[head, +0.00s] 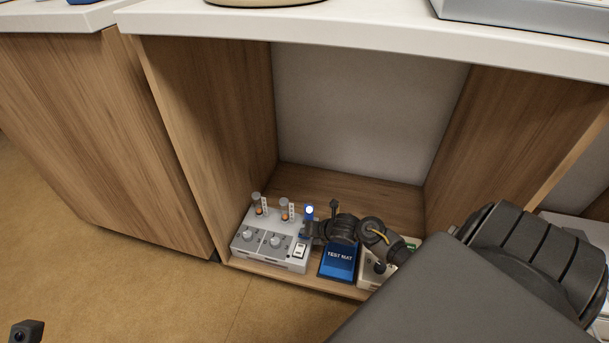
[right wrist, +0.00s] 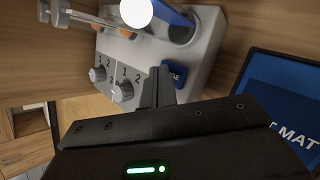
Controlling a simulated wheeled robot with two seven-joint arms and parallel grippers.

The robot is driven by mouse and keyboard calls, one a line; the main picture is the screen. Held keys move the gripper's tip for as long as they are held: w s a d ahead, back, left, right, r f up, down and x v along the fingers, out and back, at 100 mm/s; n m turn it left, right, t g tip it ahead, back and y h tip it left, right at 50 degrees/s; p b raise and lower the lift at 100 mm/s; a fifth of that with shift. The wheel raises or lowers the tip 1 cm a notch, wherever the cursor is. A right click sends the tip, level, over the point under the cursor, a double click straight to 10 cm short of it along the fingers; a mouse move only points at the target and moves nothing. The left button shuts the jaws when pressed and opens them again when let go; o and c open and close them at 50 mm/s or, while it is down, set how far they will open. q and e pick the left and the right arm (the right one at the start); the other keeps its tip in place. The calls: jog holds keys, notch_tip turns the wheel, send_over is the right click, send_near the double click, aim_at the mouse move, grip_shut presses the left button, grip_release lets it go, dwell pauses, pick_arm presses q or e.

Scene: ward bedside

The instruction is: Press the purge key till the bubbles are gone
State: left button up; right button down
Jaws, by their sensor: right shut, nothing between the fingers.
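A grey pump unit (head: 272,240) with two knobs, a white rocker switch and upright gauges stands on the left of the low shelf; it also shows in the right wrist view (right wrist: 205,50). The blue purge key (right wrist: 173,76), partly hidden, sits on its face, with only the end of its label showing. My right gripper (head: 309,230) reaches in from the right, at the unit's right end. In the right wrist view its shut, empty fingers (right wrist: 157,84) overlap the key's edge; I cannot tell whether they touch. No bubbles can be made out.
A blue test mat (head: 338,263) lies right of the unit, under my right arm. A second pale box with a black knob (head: 379,267) stands further right. A lit white lamp (head: 309,210) rises at the unit's back right. Wooden cabinet walls and a white top (head: 350,38) enclose the space.

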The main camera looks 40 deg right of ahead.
jog(key=shift+f, duration=0.25)
jog(key=shift+r, duration=0.15)
dwell(0.3)
jog(key=shift+r+p, duration=0.6)
jog(key=shift+r, duration=0.1)
notch_tip(320, 180, up, 5)
jog(key=p, duration=0.4)
jog(key=shift+p, duration=0.4)
dwell(0.5)
